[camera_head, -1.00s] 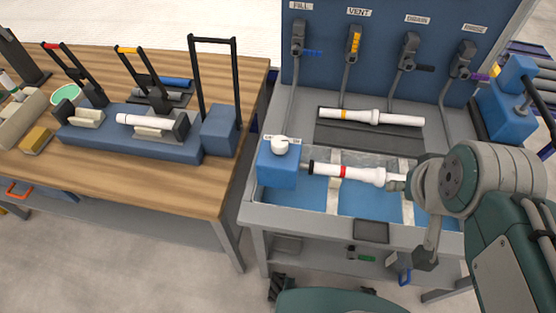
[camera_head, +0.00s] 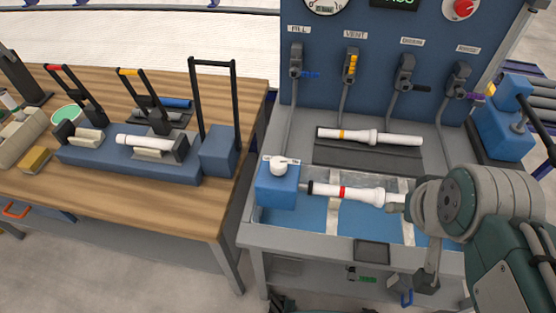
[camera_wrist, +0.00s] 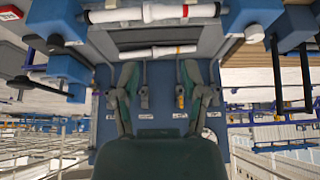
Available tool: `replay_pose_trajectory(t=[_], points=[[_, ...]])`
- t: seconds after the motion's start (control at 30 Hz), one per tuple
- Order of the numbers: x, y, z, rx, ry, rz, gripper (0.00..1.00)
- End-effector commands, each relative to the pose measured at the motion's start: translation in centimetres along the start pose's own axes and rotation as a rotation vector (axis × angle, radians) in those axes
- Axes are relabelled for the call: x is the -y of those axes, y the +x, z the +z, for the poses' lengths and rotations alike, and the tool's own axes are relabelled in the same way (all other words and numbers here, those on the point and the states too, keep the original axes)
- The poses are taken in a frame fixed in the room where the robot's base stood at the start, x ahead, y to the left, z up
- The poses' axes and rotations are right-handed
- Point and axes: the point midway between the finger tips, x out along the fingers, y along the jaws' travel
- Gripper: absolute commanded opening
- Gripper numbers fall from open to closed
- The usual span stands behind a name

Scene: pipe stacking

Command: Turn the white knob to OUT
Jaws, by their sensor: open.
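The white knob (camera_head: 279,166) sits on top of a blue block (camera_head: 276,189) at the left end of the tray. Its small label is too small to read. It also shows at the upper right of the wrist view (camera_wrist: 254,34). A white pipe with a red band (camera_head: 360,194) lies beside the block, its dark end towards it. My gripper (camera_head: 397,207) is near the pipe's right end, well right of the knob. In the wrist view my gripper (camera_wrist: 159,72) has its fingers spread with nothing between them.
A white pipe with an orange band (camera_head: 370,136) lies on a dark pad behind. Several valve levers (camera_head: 351,65) hang on the blue panel (camera_head: 330,50). A wooden table (camera_head: 220,195) with a clamp fixture (camera_head: 130,160) stands left. Another blue block (camera_head: 503,130) stands right.

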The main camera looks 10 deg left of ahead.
Motion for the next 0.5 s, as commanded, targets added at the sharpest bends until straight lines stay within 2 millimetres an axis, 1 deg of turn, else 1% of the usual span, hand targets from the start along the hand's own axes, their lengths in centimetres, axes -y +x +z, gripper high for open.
replay_pose_trajectory(t=[0.03, 0.07, 0.1, 0.17, 0.27, 0.37, 0.5], points=[[0.0, 0.0, 0.0, 0.000, 0.000, 0.000, 0.74], [0.0, 0.0, -0.1, 0.001, 0.002, -0.001, 0.87], [0.2, 0.0, -0.3, 0.006, 0.008, -0.003, 0.95], [0.5, 0.1, -1.0, 0.020, 0.027, -0.010, 0.95], [1.6, 0.5, -2.8, 0.062, 0.088, -0.024, 0.95], [3.3, 1.2, -5.1, 0.117, 0.169, -0.033, 0.95], [6.0, 2.6, -8.0, 0.192, 0.281, -0.031, 0.95]])
